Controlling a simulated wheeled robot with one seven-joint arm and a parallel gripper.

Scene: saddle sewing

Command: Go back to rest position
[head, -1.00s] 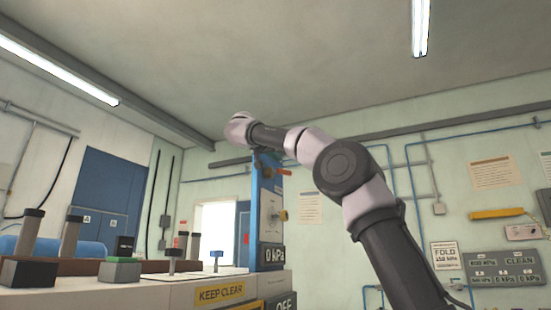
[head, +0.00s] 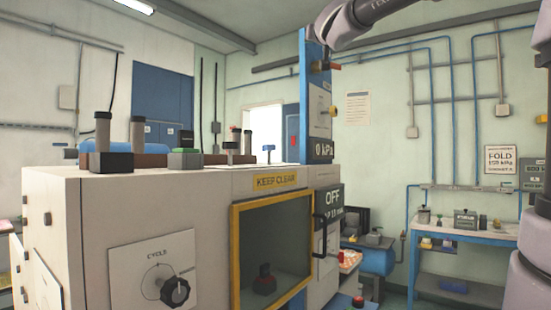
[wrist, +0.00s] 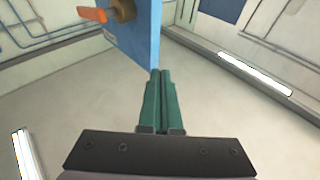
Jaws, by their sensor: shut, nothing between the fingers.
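My gripper (wrist: 161,76) shows in the wrist view as two green fingers pressed together, shut and empty. It points at the upper room, with the ceiling behind it. The top of a blue column (wrist: 140,32) is just beyond and left of the fingertips; I cannot tell how close they are. In the head view my arm enters at the upper right and reaches left toward the top of the blue column (head: 316,95). The fingers cannot be made out there.
A white machine (head: 90,220) with a yellow-framed window (head: 272,245) and black knob (head: 175,291) fills the left and middle. An orange-red lever (wrist: 92,14) juts from the column. A blue workbench (head: 465,235) stands at the right. Open air surrounds the arm above the machine.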

